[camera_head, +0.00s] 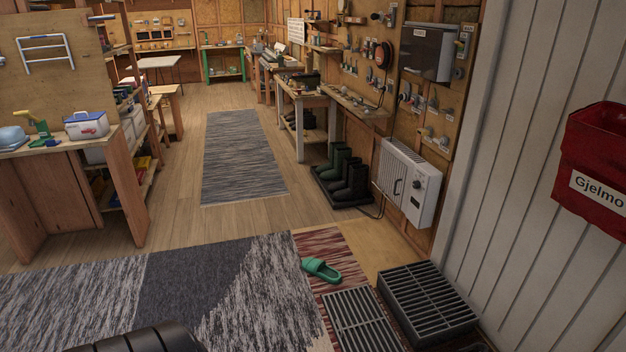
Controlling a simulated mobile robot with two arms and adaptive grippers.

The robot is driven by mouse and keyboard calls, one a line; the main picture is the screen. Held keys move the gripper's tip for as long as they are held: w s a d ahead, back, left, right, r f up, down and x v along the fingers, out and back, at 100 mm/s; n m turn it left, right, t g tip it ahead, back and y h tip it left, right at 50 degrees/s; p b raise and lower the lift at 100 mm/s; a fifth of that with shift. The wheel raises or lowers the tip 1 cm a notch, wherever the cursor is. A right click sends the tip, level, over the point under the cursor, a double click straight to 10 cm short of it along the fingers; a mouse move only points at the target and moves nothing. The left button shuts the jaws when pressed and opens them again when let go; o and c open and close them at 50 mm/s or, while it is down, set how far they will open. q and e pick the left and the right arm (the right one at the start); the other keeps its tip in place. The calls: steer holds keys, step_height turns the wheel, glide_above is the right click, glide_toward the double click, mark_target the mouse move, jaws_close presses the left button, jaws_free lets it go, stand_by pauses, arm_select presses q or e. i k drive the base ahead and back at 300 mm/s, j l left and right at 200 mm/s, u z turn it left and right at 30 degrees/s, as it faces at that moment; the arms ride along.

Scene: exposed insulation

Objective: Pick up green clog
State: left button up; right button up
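A green clog (321,270) lies on the reddish-brown striped mat (316,242) at the lower middle of the head view. It looks like an open slipper with a broad strap. It lies just above a flat dark grate and left of a raised grate. Neither of my grippers can be made out in this view. A dark ribbed shape at the bottom edge, left of centre, may be part of my own body.
A raised dark grate (428,302) and a flat grate (362,322) lie near the clog. Boots (346,175) stand on a tray by a white heater (408,183). A workbench (75,190) stands left. The grey runner (243,155) is clear.

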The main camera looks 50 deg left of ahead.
mark_target(314, 267)
steer(key=u, duration=1.6)
steer(key=i+z, duration=0.1)
steer(key=z, duration=0.45)
steer(key=i+j+z, duration=0.7)
steer(key=j, duration=0.2)
steer(key=i+j+z, duration=0.25)
steer(key=j, duration=0.15)
steer(key=k, duration=0.1)
